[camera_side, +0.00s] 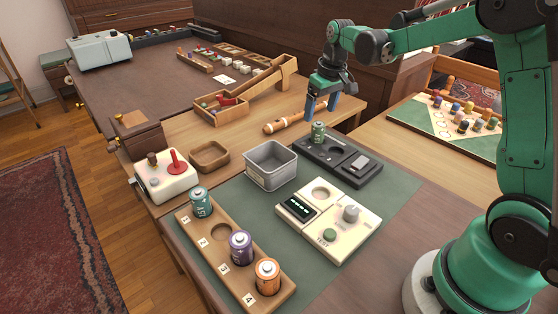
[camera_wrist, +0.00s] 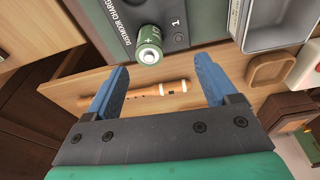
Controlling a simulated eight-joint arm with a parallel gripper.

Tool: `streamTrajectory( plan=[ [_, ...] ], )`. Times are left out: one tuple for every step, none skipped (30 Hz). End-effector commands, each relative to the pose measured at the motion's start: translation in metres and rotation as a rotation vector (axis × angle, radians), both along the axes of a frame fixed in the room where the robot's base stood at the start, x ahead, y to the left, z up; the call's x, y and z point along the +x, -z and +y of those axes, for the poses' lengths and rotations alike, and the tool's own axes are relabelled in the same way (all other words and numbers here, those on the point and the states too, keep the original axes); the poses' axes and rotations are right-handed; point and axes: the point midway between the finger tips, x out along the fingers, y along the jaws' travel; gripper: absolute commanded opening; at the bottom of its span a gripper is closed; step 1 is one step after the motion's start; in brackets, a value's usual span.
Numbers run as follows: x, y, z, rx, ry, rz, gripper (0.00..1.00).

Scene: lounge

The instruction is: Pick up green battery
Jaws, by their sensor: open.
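The green battery (camera_side: 318,132) stands upright at the left end of the dark charger (camera_side: 340,165) in the side view. In the wrist view the green battery (camera_wrist: 149,45) shows its top end near the upper middle, beyond the fingertips, beside the charger's lettering. My gripper (camera_side: 321,108) is above the battery in the side view, with its blue fingers pointing down. In the wrist view my gripper (camera_wrist: 162,75) has its two blue fingers wide apart with nothing held between them. I cannot tell whether a finger touches the battery.
A wooden flute (camera_side: 284,123) lies behind the charger. A grey metal bin (camera_side: 270,165) stands to the left of it. A cream tester (camera_side: 329,220) lies in front. A wooden rack (camera_side: 235,268) holds teal, purple and orange batteries. The green mat has bare room at right.

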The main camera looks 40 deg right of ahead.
Motion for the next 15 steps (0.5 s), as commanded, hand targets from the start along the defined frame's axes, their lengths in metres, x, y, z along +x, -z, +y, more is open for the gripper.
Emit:
streamTrajectory(
  plan=[
    [0.003,0.007,-0.007,0.005,0.004,0.014,0.8],
    [0.004,0.009,-0.009,0.008,0.005,0.019,0.8],
    [0.005,0.012,-0.012,0.01,0.005,0.026,0.8],
    [0.005,0.015,-0.013,0.011,0.005,0.03,0.8],
    [0.006,0.017,-0.014,0.013,0.006,0.033,0.8],
    [0.006,0.02,-0.015,0.013,0.006,0.035,0.8],
    [0.007,0.023,-0.016,0.014,0.005,0.036,0.8],
    [0.008,0.026,-0.016,0.014,0.005,0.036,0.8],
    [0.008,0.032,-0.016,0.013,0.005,0.036,0.8],
    [0.009,0.036,-0.016,0.013,0.005,0.035,0.8],
    [0.01,0.041,-0.016,0.013,0.005,0.035,0.8],
    [0.01,0.047,-0.016,0.013,0.005,0.035,0.8],
    [0.011,0.051,-0.016,0.013,0.005,0.034,0.8],
    [0.012,0.054,-0.016,0.013,0.005,0.034,0.8],
    [0.013,0.059,-0.016,0.013,0.005,0.034,0.8]
  ],
)
